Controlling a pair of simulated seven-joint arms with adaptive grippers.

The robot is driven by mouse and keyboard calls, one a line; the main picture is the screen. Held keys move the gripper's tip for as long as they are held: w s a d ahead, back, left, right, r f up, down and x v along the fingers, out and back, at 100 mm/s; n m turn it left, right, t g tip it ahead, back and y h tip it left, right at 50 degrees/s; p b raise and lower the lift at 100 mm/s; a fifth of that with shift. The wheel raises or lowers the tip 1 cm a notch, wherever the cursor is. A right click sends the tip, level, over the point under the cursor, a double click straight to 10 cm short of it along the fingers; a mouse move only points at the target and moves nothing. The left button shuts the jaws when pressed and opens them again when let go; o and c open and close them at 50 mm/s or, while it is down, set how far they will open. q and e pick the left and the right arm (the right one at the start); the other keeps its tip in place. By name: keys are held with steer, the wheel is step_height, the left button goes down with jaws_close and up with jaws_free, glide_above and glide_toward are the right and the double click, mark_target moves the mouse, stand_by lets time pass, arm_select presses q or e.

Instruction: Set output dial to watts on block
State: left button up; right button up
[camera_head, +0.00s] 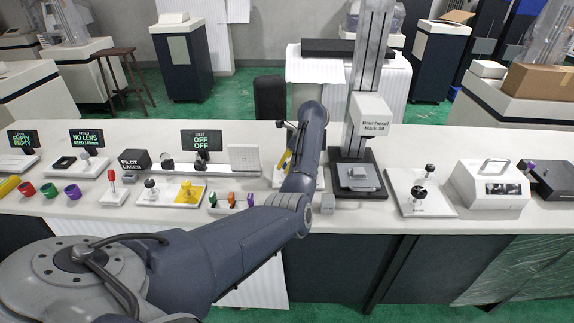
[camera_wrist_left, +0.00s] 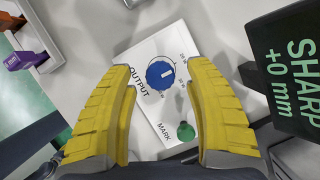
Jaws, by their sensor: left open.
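The output dial (camera_wrist_left: 161,74) is a round blue knob with a white pointer mark, on a white panel (camera_wrist_left: 150,48) lettered OUTPUT. Small scale marks ring the dial, too small to read surely. A green button (camera_wrist_left: 186,132) labelled MARK sits on the same panel. My left gripper (camera_wrist_left: 158,68) has its yellow fingers spread, one on each side of the dial, with nothing held. In the head view my left gripper (camera_head: 284,161) is over the table, and my arm hides most of the panel. My right gripper is out of view.
A black display reading SHARP +0 mm (camera_wrist_left: 290,75) stands close to the right finger in the wrist view. The tall Brunhexel Mark 38 machine (camera_head: 374,115) rises right of my arm. Coloured sliders (camera_head: 231,200) stand left of it.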

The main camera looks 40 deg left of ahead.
arm_select(q)
steer(key=shift+x, duration=0.75)
steer(key=shift+o, duration=0.3)
jaws_close()
